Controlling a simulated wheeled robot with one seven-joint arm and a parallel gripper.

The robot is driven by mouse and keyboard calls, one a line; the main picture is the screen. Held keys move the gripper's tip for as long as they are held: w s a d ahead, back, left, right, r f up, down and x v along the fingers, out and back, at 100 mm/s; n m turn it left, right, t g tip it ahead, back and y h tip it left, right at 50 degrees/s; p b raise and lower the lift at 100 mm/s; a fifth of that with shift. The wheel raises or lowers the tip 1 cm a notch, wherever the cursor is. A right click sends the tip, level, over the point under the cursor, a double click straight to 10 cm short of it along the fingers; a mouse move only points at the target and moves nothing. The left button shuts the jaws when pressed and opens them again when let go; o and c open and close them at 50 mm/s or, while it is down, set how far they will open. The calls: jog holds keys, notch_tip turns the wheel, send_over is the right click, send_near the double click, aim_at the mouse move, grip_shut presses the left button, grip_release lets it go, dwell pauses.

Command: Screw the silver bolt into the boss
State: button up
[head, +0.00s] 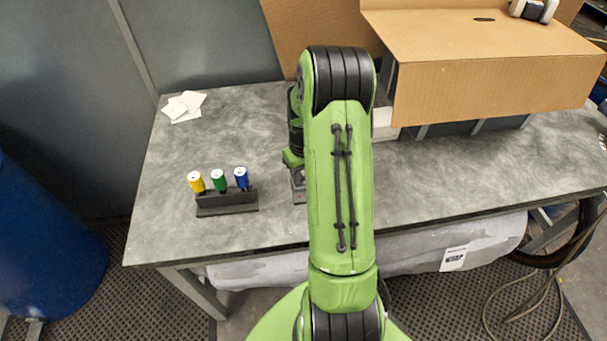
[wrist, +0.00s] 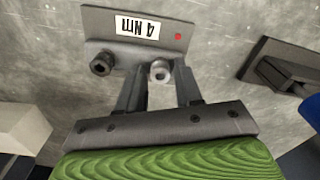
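The silver bolt (wrist: 160,71) shows its socket head in the wrist view, at the near edge of a dark grey block (wrist: 182,36) marked "4 Nm" with a red dot. A black bolt (wrist: 102,63) stands to its left on the same block. My gripper (wrist: 159,72) has a finger on each side of the silver bolt, with a narrow gap seeming to show beside the head. The boss under the bolt is hidden. In the head view my arm covers most of the block, and the bolts cannot be seen there.
A dark rack (head: 226,209) holds yellow (head: 196,182), green (head: 218,180) and blue (head: 241,178) capped pieces, left of my arm. White papers (head: 184,106) lie at the back left. A large cardboard box (head: 490,85) stands at the right. The grey table (head: 240,130) between is clear.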

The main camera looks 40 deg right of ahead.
jog(key=n, duration=0.5)
jog(key=n+b, duration=0.1)
jog(key=n, duration=0.9)
jog(key=shift+d+n, duration=0.1)
jog(key=shift+n, duration=0.2)
jog(key=n+b, duration=0.1)
jog(key=n, duration=0.4)
jog(key=shift+w, duration=0.1)
jog(key=n+b, duration=0.1)
jog(key=n, duration=0.5)
jog(key=shift+n, duration=0.4)
grip_shut()
jog(key=m, duration=0.4)
jog(key=shift+m, duration=0.3)
